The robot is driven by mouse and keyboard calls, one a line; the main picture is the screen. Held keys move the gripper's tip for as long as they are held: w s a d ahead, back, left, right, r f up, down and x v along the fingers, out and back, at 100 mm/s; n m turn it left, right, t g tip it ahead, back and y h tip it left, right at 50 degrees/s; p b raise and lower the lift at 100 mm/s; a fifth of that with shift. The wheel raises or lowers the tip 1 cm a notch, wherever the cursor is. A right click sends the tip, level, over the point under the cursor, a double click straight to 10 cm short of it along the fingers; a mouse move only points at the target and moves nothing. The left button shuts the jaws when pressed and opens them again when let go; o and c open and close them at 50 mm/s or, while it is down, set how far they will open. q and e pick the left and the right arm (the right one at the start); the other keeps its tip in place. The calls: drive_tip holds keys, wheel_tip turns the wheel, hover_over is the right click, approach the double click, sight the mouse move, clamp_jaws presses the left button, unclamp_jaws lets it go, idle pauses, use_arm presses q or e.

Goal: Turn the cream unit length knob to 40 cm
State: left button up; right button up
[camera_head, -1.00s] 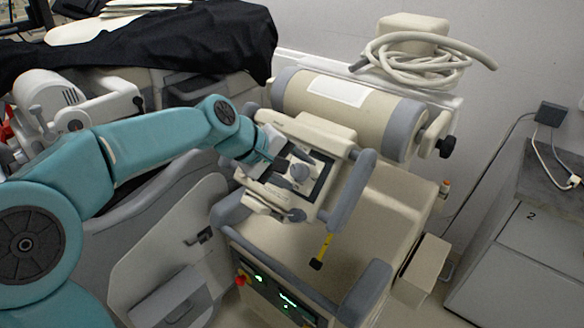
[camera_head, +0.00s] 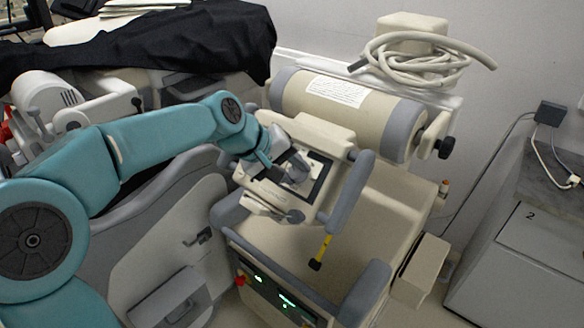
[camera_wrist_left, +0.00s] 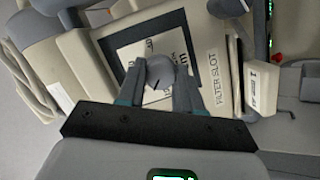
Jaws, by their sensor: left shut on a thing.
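The cream unit (camera_head: 330,130) has a head with a dark-framed panel, and a grey round length knob (camera_head: 298,172) sits on it. My left gripper (camera_head: 286,168) reaches this knob from the left. In the left wrist view the knob (camera_wrist_left: 160,71) lies between the two fingers of my left gripper (camera_wrist_left: 158,85), which is shut on it. A dark pointer line shows on the knob. Printed marks on the panel (camera_wrist_left: 122,50) are partly hidden, and I cannot read the setting. My right gripper is not in view.
A coiled hose (camera_head: 425,62) lies on top at the back. A yellow strip (camera_head: 322,250) hangs below the head. A grey cabinet (camera_head: 530,245) stands at the right. A black cover (camera_head: 170,45) drapes the cart at the left. "FILTER SLOT" lettering (camera_wrist_left: 217,70) is beside the panel.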

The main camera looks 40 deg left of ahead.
use_arm(q)
drive_tip(key=m, duration=0.3)
drive_tip(key=shift+r+m+g+y, duration=0.1)
drive_tip(key=shift+m+g+y, duration=0.2)
drive_tip(key=shift+g+y, duration=0.1)
drive_tip(key=m, duration=0.3)
drive_tip(key=shift+d+y, duration=0.1)
drive_tip(key=shift+y, duration=0.3)
drive_tip(key=m+y, duration=0.1)
drive_tip(key=m, duration=0.4)
drive_tip(key=shift+d+m+y+b, duration=0.1)
drive_tip(key=shift+m+y+b, duration=0.2)
drive_tip(key=shift+m+b, duration=0.1)
drive_tip(key=m+y+b, duration=0.1)
drive_tip(key=m, duration=0.2)
drive_tip(key=m+b, duration=0.1)
drive_tip(key=m, duration=0.2)
drive_tip(key=shift+d+m+t+y, duration=0.1)
drive_tip(key=shift+m+t+y, duration=0.2)
drive_tip(key=shift+y, duration=0.1)
drive_tip(key=m+b, duration=0.1)
drive_tip(key=m, duration=0.2)
drive_tip(key=shift+t+y, duration=0.3)
drive_tip(key=shift+s+m+t+b, duration=0.1)
drive_tip(key=shift+m+t+b, duration=0.35)
drive_tip(key=shift+m, duration=0.95)
